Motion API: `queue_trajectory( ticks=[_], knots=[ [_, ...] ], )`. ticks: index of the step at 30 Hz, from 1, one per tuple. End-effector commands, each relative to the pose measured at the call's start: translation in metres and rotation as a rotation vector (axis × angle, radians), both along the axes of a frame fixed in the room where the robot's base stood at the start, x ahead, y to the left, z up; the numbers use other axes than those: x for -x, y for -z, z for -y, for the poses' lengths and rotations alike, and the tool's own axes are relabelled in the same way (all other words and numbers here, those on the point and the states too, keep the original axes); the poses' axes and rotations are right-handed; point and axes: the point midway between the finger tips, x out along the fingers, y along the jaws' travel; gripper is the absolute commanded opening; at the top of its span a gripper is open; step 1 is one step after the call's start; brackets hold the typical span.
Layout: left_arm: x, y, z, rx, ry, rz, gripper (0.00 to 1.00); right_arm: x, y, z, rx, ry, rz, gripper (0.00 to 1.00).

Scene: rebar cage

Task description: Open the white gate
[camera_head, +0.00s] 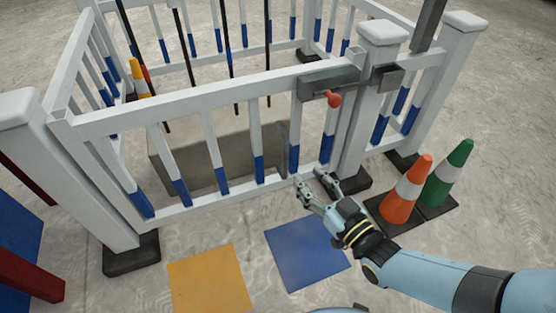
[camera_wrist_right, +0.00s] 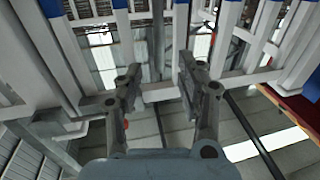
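The white gate (camera_head: 215,95) stands across the middle of the head view, with white bars that are blue at the bottom. It looks shut against the white post (camera_head: 375,85) on its right. A grey latch (camera_head: 330,82) with a red knob (camera_head: 334,99) sits at its top right corner. My right gripper (camera_head: 310,184) is low in front of the gate's lower right part, below the knob, with its fingers apart and empty. In the right wrist view the open fingers (camera_wrist_right: 158,82) point towards white and blue bars (camera_wrist_right: 125,45). My left gripper is not in view.
An orange cone (camera_head: 405,190) and a green cone (camera_head: 449,174) stand right of the gate. A yellow square (camera_head: 208,280) and a blue square (camera_head: 306,252) lie on the floor in front. A concrete block (camera_head: 200,160) and dark rebars (camera_head: 184,40) are inside the fence.

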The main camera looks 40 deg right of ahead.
Motion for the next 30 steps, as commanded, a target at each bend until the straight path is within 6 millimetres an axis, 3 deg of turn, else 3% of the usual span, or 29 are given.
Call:
queue_trajectory(
  ticks=[15, 21, 30],
  knots=[
    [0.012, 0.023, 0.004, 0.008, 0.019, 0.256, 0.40, -0.089, 0.001, 0.004, 0.000, 0.000, 0.000, 0.38],
    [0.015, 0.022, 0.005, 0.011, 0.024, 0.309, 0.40, -0.102, -0.001, 0.004, 0.000, 0.000, 0.000, 0.38],
    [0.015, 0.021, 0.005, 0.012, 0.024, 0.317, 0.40, -0.103, -0.002, 0.004, 0.000, 0.000, 0.000, 0.36]
  ],
)
